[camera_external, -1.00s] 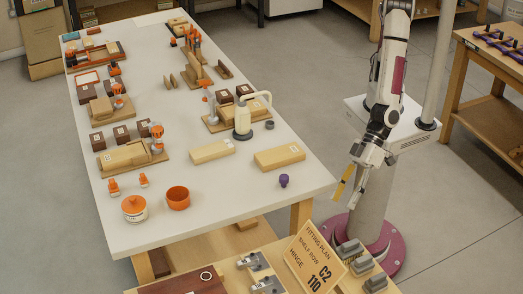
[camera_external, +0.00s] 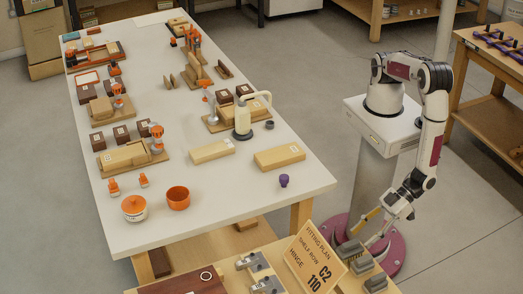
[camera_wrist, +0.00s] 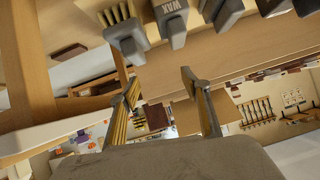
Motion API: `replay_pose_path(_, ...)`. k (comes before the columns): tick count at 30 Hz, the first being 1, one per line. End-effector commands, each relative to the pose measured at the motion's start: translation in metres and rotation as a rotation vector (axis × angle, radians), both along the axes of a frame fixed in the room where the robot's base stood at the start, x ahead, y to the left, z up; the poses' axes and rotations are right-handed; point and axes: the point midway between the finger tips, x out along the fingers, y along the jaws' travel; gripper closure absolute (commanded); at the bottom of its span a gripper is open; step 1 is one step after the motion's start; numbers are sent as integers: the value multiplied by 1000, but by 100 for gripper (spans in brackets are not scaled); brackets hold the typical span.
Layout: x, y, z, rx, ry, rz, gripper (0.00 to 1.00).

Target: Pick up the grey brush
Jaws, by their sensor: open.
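Several grey brush-like blocks lie on the near bench. In the external view, one grey block (camera_external: 349,250) is at the bench's right edge, with another (camera_external: 361,266) and a third (camera_external: 375,284) nearer the camera. In the wrist view, a grey brush (camera_wrist: 126,42) shows pale yellow bristles. Beside it are a grey block marked WAX (camera_wrist: 171,20) and another grey piece (camera_wrist: 221,10). I cannot tell which block in the external view is the bristled one. My gripper (camera_external: 356,234) is open and empty, low beside the farthest block; its spread fingers also show in the wrist view (camera_wrist: 160,88).
A sign board (camera_external: 315,258) stands upright left of the grey blocks. The white table (camera_external: 235,205) holds wooden blocks, orange pots and a pump bottle (camera_external: 243,118). Open floor lies right of my base.

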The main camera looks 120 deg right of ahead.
Motion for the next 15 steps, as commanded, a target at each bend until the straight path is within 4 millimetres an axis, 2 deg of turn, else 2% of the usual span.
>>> replay_pose_path(1, -7, -2, -9, -19, -17, 1, 53)
replay_pose_path(7, -26, -13, -30, -79, -95, -4, 53)
replay_pose_path(15, -42, -25, -43, -126, -161, -4, 53)
